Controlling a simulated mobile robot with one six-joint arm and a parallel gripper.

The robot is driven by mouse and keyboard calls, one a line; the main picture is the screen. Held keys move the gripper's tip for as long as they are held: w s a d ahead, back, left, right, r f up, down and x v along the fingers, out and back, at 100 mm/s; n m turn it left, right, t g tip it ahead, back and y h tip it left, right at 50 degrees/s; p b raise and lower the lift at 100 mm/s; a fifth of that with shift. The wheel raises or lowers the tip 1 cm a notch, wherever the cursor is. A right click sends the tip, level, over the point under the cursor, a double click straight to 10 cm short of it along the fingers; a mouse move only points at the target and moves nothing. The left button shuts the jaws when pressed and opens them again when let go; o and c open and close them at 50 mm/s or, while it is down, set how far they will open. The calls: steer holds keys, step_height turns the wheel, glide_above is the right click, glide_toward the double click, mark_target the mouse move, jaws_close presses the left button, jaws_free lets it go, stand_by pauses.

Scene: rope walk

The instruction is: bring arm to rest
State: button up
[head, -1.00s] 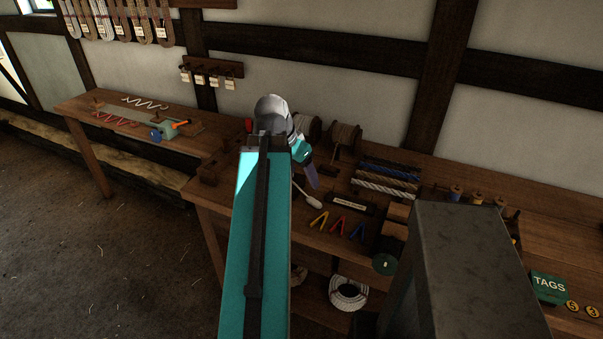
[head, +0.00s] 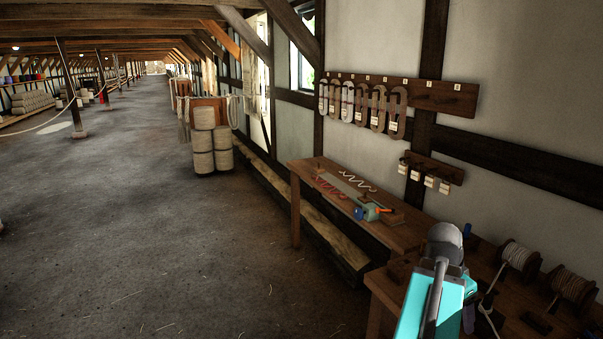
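My teal arm (head: 430,305) reaches in from the bottom edge at the lower right, with a grey rounded joint (head: 445,243) at its top. My gripper (head: 468,318) shows only in part, just right of the arm and over the near bench. The arm hides most of it, and I cannot see whether its fingers are open or hold anything.
The near bench (head: 397,290) bears wooden spools (head: 517,260). The further bench (head: 305,170) carries a small teal tool (head: 371,211) and red and white cords. Rope hanks (head: 378,107) hang on the wall. Stacked rope coils (head: 212,140) stand ahead. Open floor (head: 150,240) lies left.

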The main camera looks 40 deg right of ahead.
steer(key=w+a+f+n+y, duration=0.1)
steer(key=w+a+f+n, duration=0.3)
steer(key=w+a+f, duration=0.85)
steer(key=w+a+f+n+g+y, duration=0.15)
steer(key=w+a+f+n, duration=0.25)
steer(key=w+a+f, duration=0.75)
steer(key=s+a+f+n+g, duration=0.1)
steer(key=s+a+f+n, duration=0.15)
steer(key=a+f, duration=0.6)
steer(key=s+a+f+n+g, duration=0.15)
steer(key=a+f+n, duration=0.35)
steer(key=a, duration=0.6)
steer(key=s+a+f+n, duration=0.7)
steer(key=s+a+f, duration=0.2)
steer(key=a+f, duration=0.2)
steer(key=shift+s+a+f+y, duration=0.15)
steer(key=shift+s+a+y, duration=0.2)
steer(key=shift+a, duration=0.05)
